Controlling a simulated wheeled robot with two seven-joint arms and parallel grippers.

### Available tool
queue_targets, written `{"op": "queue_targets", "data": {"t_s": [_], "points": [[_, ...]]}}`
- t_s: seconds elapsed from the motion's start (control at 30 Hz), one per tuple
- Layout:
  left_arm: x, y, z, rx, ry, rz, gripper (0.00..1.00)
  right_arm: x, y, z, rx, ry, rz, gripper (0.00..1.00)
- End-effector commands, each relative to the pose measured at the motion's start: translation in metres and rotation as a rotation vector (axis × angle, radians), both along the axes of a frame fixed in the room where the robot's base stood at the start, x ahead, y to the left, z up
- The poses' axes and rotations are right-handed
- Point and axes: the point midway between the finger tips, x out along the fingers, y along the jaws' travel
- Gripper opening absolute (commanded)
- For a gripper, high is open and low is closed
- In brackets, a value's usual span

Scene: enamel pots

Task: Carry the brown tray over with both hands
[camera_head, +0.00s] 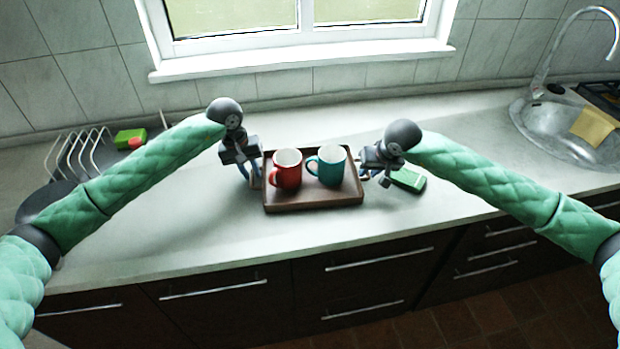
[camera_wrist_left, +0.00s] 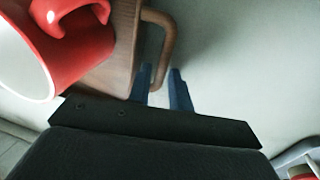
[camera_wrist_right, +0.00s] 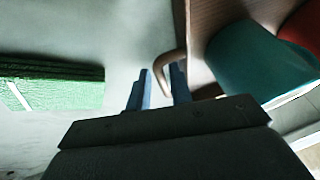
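The brown tray (camera_head: 315,200) rests on the counter below the window, carrying a red mug (camera_head: 287,172) and a teal mug (camera_head: 328,165). My left gripper (camera_head: 251,177) is at its left end. In the left wrist view, the fingers (camera_wrist_left: 162,88) stand apart on either side of the tray's looped handle (camera_wrist_left: 168,45). My right gripper (camera_head: 374,177) is at the right end. In the right wrist view, its fingers (camera_wrist_right: 160,90) are apart, with the other handle (camera_wrist_right: 168,62) reaching between them. Contact with either handle is not clear.
A green box (camera_head: 409,179) lies beside my right gripper. A wire rack (camera_head: 80,152) and a green and red item (camera_head: 130,138) stand at the left. The sink (camera_head: 570,130) is at the right. Counter in front of the tray is clear.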

Motion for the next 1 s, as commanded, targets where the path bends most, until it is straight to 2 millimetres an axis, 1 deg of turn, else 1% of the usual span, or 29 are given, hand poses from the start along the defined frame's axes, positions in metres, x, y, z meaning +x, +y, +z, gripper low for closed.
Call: {"op": "queue_targets", "data": {"t_s": [0.2,0.23,0.3,0.33,0.77,1.0], "points": [[0.0,0.0,0.0,0.0,0.0,0.0,0.2,0.0,0.0,0.0,0.0,0.0,0.0,0.21],[0.0,0.0,0.0,0.0,0.0,0.0,0.19,0.0,0.0,0.0,0.0,0.0,0.0,0.19],[0.0,0.0,0.0,0.0,0.0,0.0,0.05,0.0,0.0,0.0,0.0,0.0,0.0,0.06],[0.0,0.0,0.0,0.0,0.0,0.0,0.0,0.0,0.0,0.0,0.0,0.0,0.0,0.0],[0.0,0.0,0.002,0.0,-0.001,0.0,0.0,0.001,0.0,0.002,-0.001,-0.001,-0.001,0.0],[0.0,0.0,0.011,0.0,-0.001,0.001,0.0,0.001,-0.001,0.011,-0.001,-0.001,-0.001,0.0]]}}
